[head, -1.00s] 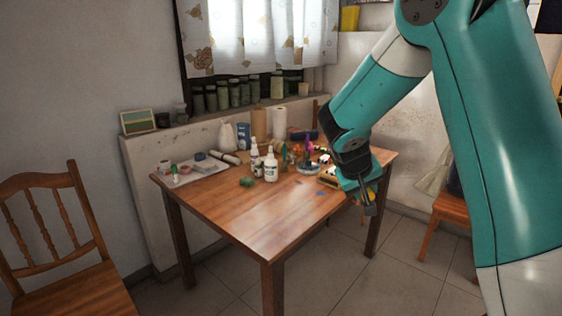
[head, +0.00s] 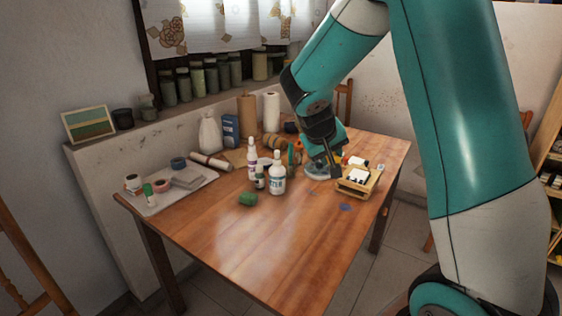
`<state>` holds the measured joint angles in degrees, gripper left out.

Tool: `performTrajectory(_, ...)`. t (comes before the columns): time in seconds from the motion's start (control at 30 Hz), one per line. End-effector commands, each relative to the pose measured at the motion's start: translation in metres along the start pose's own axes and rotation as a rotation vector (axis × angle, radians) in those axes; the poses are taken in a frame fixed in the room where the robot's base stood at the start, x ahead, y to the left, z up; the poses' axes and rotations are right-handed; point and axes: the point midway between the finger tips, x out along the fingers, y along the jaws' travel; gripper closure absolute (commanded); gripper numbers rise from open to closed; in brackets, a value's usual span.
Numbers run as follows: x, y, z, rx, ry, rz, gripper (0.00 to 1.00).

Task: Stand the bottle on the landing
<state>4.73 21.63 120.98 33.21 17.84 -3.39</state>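A white bottle (head: 277,180) with a pointed cap and a printed label stands upright on the wooden table (head: 226,237). A second, slimmer white bottle (head: 252,163) stands just behind it to the left. Which one the task means I cannot tell. No stair landing shows in the head view. My gripper (head: 335,174) points down over the right part of the table, to the right of both bottles and apart from them. Its fingers are small and dark, and their opening is not clear.
A green lump (head: 248,199) lies in front of the bottles. A small wooden frame or box (head: 358,181) stands right of my gripper. A tray (head: 176,187) holds small jars at left. Paper rolls (head: 271,111) stand behind. The table's front is clear.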

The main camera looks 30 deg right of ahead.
Motion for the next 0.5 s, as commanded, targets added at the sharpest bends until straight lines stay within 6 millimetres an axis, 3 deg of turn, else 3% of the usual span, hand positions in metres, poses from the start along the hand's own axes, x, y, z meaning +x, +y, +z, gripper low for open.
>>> performTrajectory(0.17,0.015,-0.007,0.006,0.0,-0.001,0.003,1.0)
performTrajectory(0.5,0.085,-0.046,0.036,-0.001,-0.003,0.003,1.0)
